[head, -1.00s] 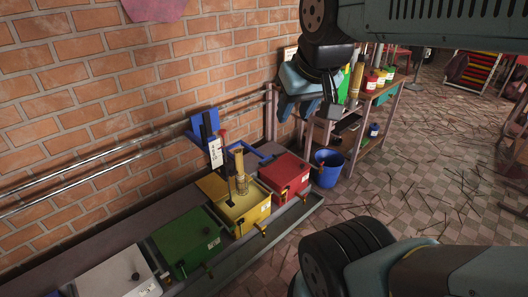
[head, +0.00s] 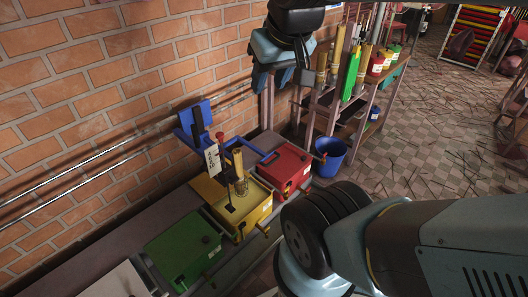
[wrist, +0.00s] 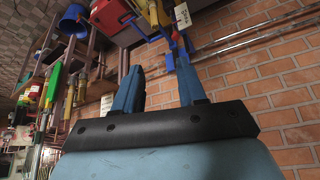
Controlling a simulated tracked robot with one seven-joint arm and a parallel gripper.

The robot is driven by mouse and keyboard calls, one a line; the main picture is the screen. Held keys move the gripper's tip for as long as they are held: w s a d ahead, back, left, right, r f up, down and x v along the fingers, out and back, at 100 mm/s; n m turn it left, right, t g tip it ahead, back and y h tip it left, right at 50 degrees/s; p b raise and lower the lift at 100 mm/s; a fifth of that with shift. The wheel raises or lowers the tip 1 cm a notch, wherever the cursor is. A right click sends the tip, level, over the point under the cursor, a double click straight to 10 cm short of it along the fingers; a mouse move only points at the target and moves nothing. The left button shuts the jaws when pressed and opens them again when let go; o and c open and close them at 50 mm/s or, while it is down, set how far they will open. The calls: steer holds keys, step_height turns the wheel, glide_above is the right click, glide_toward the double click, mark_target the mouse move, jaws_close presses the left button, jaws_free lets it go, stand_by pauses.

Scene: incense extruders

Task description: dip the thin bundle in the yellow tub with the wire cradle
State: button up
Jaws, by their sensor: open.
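The yellow tub (head: 246,224) stands in the row of coloured tubs along the wall, its yellow lid laid back. A tan bundle (head: 238,160) stands upright in the wire cradle (head: 241,187) at this tub; whether its lower end is in the liquid I cannot tell. A post with a white label (head: 212,158) and blue bracket rises beside it. My gripper (head: 282,82) is open and empty, above and behind the tub row, fingers pointing down. In the wrist view its two blue fingers (wrist: 153,70) are spread, with part of the yellow tub (wrist: 142,8) beyond them.
A red tub (head: 283,165) and a green tub (head: 183,249) flank the yellow one. A blue bucket (head: 330,156) stands on the floor. A bench shelf (head: 372,108) at the back holds jars, more tan bundles and a green one (head: 352,72). Pipes run along the brick wall.

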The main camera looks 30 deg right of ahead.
steer(key=m+g+y, duration=0.3)
steer(key=g+y, duration=0.2)
steer(key=y, duration=0.6)
glide_above(273, 160)
steer(key=s+d, duration=0.2)
steer(key=d, duration=0.3)
step_height(273, 160, down, 37)
steer(key=s+d+f+m+t+y, duration=0.2)
steer(key=d+f+t, duration=0.1)
steer(key=f, duration=0.8)
steer(key=s+d+f+m+t+y, duration=0.1)
steer(key=d+f+t+y, duration=0.2)
steer(key=f, duration=0.9)
steer(key=shift+h, duration=0.5)
steer(key=x, duration=1.2)
steer(key=shift+w+r, duration=0.15)
steer(key=shift+r, duration=0.05)
